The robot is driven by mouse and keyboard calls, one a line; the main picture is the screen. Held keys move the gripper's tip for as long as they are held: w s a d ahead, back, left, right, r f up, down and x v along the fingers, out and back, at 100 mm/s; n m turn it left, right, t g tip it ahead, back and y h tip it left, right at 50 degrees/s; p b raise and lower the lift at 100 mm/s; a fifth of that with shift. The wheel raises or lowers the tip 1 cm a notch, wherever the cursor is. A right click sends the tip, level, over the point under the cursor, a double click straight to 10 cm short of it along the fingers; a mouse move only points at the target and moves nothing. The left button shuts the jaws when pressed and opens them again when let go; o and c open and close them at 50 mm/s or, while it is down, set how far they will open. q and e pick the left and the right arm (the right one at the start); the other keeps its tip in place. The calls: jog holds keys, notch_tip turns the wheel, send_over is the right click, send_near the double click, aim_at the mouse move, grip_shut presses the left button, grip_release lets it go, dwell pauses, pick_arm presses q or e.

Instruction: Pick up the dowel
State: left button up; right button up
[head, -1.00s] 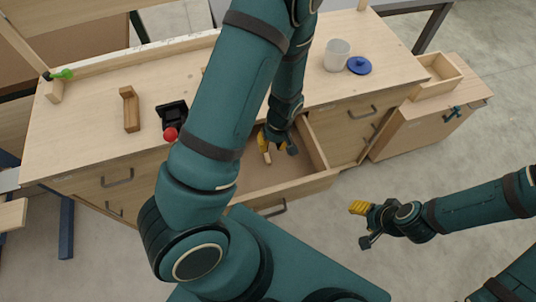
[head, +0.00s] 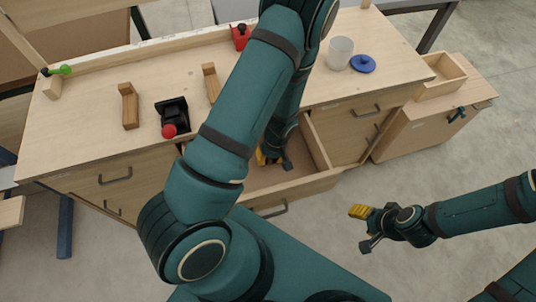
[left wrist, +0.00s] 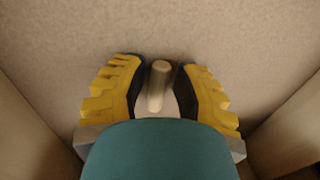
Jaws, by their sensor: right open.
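The dowel (left wrist: 157,88) is a pale, short round rod in the left wrist view, between the fingers of my left gripper (left wrist: 160,72). A narrow gap shows beside the dowel, so the fingers look open around it and not closed on it. In the head view my left gripper (head: 270,158) reaches down into the open drawer (head: 290,187), and the dowel is hidden there by the gripper and arm. My right gripper (head: 358,228) is open and empty over the floor at the right.
The drawer's walls stand close around my left gripper. On the workbench (head: 80,130) are wooden brackets (head: 130,106), a black device with a red knob (head: 172,115), a red object (head: 240,37), a clear cup (head: 339,54) and a blue lid (head: 363,64). A small cabinet (head: 425,125) stands at right.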

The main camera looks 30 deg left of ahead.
pick_arm(q)
jog(key=c, duration=0.4)
